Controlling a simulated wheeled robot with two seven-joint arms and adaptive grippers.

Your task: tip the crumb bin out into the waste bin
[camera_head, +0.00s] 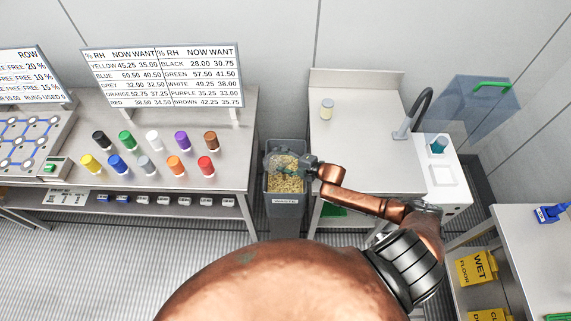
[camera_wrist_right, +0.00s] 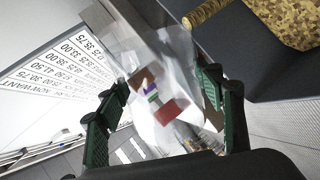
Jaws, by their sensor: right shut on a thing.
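The waste bin (camera_head: 271,205) is a tall grey bin on the floor between the two counters, with yellow-brown crumbs inside. My right gripper (camera_head: 290,161) is over its opening, with the arm coming in from the right. In the right wrist view my right gripper (camera_wrist_right: 163,110) is shut on a clear, see-through crumb bin (camera_wrist_right: 150,60), which is tilted. A band of crumbs (camera_wrist_right: 207,12) shows at the clear bin's far end; I cannot tell if it is falling. The waste bin's crumbs (camera_wrist_right: 292,20) show at upper right. My left gripper is out of view.
A left counter (camera_head: 225,170) holds several coloured drums and upright boards. A right counter (camera_head: 350,150) carries a small jar (camera_head: 327,110) and a tap (camera_head: 415,108). Both counters stand close beside the waste bin. A side table (camera_head: 510,240) is at lower right.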

